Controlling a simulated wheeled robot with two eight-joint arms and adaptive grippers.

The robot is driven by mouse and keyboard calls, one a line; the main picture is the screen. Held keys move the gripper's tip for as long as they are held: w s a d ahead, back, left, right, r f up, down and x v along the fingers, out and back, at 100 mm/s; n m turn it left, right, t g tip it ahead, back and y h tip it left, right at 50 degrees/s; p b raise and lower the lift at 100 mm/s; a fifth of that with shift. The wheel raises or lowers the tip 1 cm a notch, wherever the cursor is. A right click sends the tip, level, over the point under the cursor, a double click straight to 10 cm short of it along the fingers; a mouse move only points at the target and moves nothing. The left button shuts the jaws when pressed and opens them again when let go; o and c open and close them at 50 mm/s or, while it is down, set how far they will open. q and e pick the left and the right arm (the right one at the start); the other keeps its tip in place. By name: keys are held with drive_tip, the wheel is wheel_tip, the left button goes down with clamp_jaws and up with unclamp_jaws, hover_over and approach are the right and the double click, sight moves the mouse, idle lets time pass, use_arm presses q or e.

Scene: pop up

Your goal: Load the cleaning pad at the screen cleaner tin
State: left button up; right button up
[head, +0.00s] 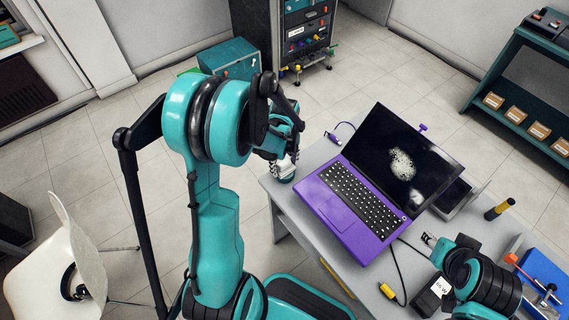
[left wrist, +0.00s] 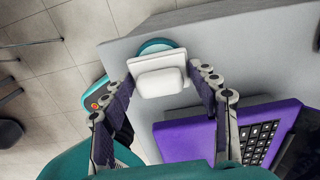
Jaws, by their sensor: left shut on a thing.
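The cleaning pad (left wrist: 160,80) is a white block with a flat plate, held between the fingers of my left gripper (left wrist: 162,84). My left gripper also shows in the head view (head: 284,160), at the table's left corner. The screen cleaner tin (left wrist: 152,46) is a round teal thing directly behind the pad in the left wrist view, mostly hidden by it. I cannot tell whether pad and tin touch. The purple laptop (head: 345,209) stands open, with a whitish smudge (head: 402,165) on its dark screen. My right gripper (head: 436,243) is at the table's right side; its fingers are unclear.
The grey table (head: 300,216) has a bare strip left of the laptop. A black and yellow cylinder (head: 499,209) and a blue tool (head: 545,275) are at the right. A white chair (head: 55,265) stands left.

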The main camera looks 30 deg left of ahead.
sight(285, 163)
use_arm(q)
drive_tip(key=shift+s+f+b, duration=0.1)
drive_tip(key=shift+f+b, duration=0.45)
drive_tip(key=shift+b, duration=0.05)
idle(1.7)
drive_tip(key=shift+r+p, duration=2.65)
drive_tip(key=shift+r, duration=0.95)
drive_tip(key=shift+d+f, duration=0.1)
